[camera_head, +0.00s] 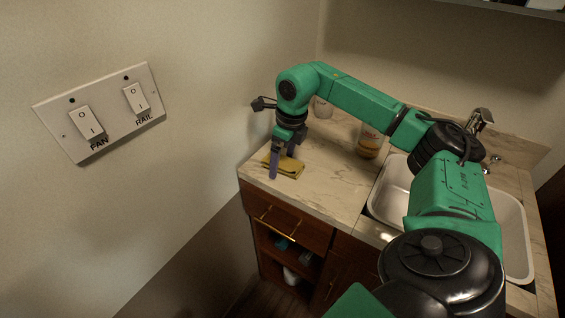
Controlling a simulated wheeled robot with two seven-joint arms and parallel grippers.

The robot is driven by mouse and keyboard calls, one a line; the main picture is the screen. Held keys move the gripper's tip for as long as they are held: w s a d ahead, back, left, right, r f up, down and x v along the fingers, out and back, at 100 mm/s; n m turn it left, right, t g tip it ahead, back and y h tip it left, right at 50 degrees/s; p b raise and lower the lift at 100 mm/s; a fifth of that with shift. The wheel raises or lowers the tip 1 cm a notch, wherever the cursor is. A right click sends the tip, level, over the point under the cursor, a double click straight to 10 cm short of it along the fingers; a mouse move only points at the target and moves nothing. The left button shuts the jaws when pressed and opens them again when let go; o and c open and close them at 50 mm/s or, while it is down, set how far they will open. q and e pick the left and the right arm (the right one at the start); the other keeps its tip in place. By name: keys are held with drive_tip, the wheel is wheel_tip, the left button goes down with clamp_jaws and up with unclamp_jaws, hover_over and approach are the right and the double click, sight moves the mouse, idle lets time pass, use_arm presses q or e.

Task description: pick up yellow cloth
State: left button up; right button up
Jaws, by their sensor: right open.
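The yellow cloth (292,168) lies flat on the pale marble counter (325,178), near its left front corner. My right gripper (281,172) points down at the cloth, with its fingers over or beside the cloth's left part. The fingers are apart and hold nothing that I can see. The near finger hides part of the cloth, and I cannot tell whether the fingertips touch it. My left gripper is not in view.
A bottle with an orange label (370,142) stands behind my right forearm, by the sink (514,225). A pale container (322,108) stands at the back. A faucet (480,120) rises behind the sink. A wall with a switch plate (103,138) closes off the left.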

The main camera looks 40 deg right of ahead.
drive_tip(key=c, duration=1.3)
wheel_tip(320, 180, up, 12)
drive_tip(key=f+p, duration=0.1)
wheel_tip(320, 180, up, 9)
drive_tip(key=p, duration=0.5)
hover_over(282, 158)
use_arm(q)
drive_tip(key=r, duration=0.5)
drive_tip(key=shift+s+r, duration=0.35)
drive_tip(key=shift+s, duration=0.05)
use_arm(e)
drive_tip(key=shift+d+r, duration=0.1)
drive_tip(key=o, duration=0.7)
drive_tip(key=c, duration=0.5)
drive_tip(key=shift+s, duration=0.1)
drive_tip(key=shift+c, duration=0.3)
